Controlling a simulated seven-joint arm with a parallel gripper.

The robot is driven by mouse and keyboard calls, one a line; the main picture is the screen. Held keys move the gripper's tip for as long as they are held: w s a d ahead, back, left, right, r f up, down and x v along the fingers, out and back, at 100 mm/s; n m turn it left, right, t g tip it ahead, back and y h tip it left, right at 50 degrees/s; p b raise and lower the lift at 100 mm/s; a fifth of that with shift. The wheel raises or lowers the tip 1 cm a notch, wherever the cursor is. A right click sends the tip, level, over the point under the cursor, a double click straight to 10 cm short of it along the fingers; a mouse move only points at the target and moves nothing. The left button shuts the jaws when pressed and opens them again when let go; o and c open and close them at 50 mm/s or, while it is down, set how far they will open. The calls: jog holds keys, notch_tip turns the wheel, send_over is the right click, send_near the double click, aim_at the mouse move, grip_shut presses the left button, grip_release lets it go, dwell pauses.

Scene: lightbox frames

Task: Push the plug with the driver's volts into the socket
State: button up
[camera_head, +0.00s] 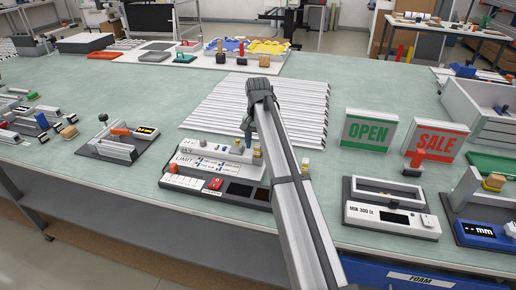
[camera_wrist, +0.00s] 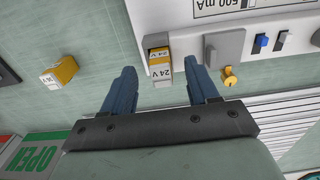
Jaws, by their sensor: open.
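My gripper (camera_wrist: 164,82) is open, its two blue fingers on either side of a yellow and white plug marked 24 V (camera_wrist: 164,68). The plug is at the edge of a white panel (camera_wrist: 190,42); whether it is seated in a socket there is unclear. I cannot tell whether the fingers touch it. A second yellow and white plug (camera_wrist: 60,72) lies apart on the table to the left, its marking hard to read. In the head view my gripper (camera_head: 248,132) points down over the back of the driver unit (camera_head: 205,165), whose labels are too small to read fully.
Pale metal strips (camera_head: 215,105) lie behind the unit. OPEN (camera_head: 367,131) and SALE (camera_head: 435,143) signs stand to the right, behind a grey frame device (camera_head: 390,217).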

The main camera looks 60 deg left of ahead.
aim_at(258, 145)
notch_tip(258, 145, up, 11)
dwell(0.4)
jog(key=shift+r, duration=0.1)
dwell(0.3)
